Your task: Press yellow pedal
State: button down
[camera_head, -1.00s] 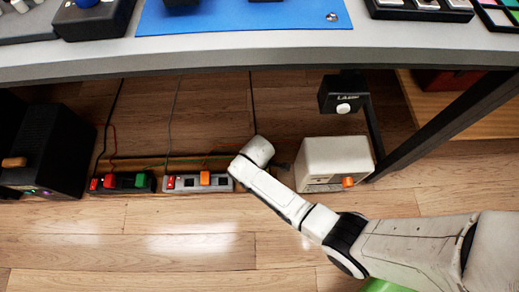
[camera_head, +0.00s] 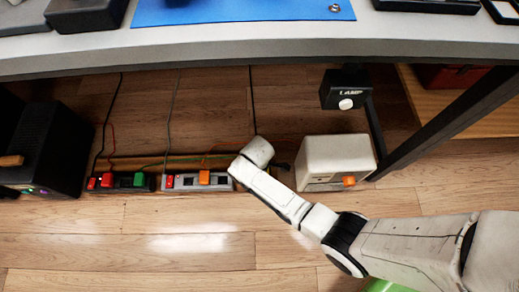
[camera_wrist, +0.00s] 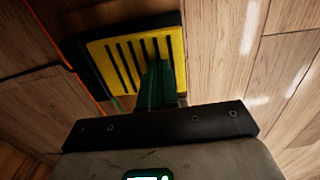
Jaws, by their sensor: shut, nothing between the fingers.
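The yellow pedal (camera_wrist: 118,62) is a yellow plate with black slots in a black frame, lying on the wooden floor in the wrist view. My gripper (camera_wrist: 161,68) shows there as shut green fingers with nothing between them. The fingers overlap the right part of the pedal in the picture. I cannot tell whether they touch it. In the head view my arm reaches down to the floor under the bench, and its end hides the fingers and the pedal.
A white box with an orange knob (camera_head: 336,160) stands right of my arm. Power strips with red, green and orange switches (camera_head: 198,182) lie to the left. A black box (camera_head: 50,150) is farther left. The bench (camera_head: 250,45) overhangs. Cables (camera_wrist: 52,35) run beside the pedal.

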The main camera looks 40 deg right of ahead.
jog(key=shift+f+b, duration=0.35)
jog(key=shift+f, duration=0.2)
jog(key=shift+r, duration=0.1)
notch_tip(320, 180, up, 8)
jog(key=p, duration=0.8)
dwell(0.5)
